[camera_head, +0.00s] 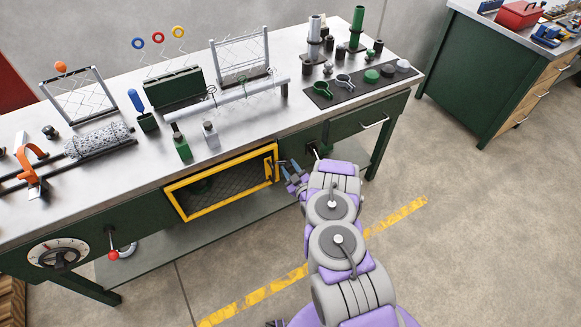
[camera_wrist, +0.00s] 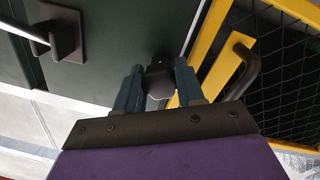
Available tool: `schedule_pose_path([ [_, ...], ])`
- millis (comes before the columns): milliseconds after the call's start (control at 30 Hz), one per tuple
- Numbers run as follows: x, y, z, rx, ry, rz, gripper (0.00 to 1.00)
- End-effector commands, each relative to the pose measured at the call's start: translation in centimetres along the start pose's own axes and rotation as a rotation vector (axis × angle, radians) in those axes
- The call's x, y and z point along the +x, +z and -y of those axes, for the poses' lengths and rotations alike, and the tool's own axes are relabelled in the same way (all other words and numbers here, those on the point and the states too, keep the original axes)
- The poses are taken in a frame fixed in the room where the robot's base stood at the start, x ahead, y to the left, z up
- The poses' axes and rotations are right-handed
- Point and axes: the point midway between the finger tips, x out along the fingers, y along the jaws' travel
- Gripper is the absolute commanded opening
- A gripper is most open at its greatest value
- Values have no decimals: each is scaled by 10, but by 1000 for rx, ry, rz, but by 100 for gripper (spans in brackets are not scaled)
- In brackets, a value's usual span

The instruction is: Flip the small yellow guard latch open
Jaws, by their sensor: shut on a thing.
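The yellow-framed guard (camera_head: 222,181) with dark mesh is shut flat on the front of the green bench. It also shows at the right of the wrist view (camera_wrist: 212,48). A small yellow plate (camera_wrist: 228,66) lies at the frame's edge, beside a dark curved handle (camera_wrist: 250,75); I cannot tell which part is the latch. My gripper (camera_head: 287,173) is at the guard's right end. In the wrist view, its blue fingers (camera_wrist: 158,88) are closed around a dark block (camera_wrist: 158,79) on the green panel, left of the yellow frame. The block's far end is unclear.
A dark bracket with a pale lever (camera_wrist: 62,32) stands out from the panel near my gripper. A red-knobbed lever (camera_head: 113,254) and dial (camera_head: 58,253) sit at the bench's left. The steel benchtop (camera_head: 150,88) holds several tools and fixtures. The floor at right is clear.

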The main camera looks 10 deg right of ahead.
Motion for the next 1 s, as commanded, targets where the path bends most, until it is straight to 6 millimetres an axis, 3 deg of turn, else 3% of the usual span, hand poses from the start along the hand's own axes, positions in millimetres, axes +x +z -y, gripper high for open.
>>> schedule_pose_path([
  [1000,1,-2,-2,951,-41,38,8],
])
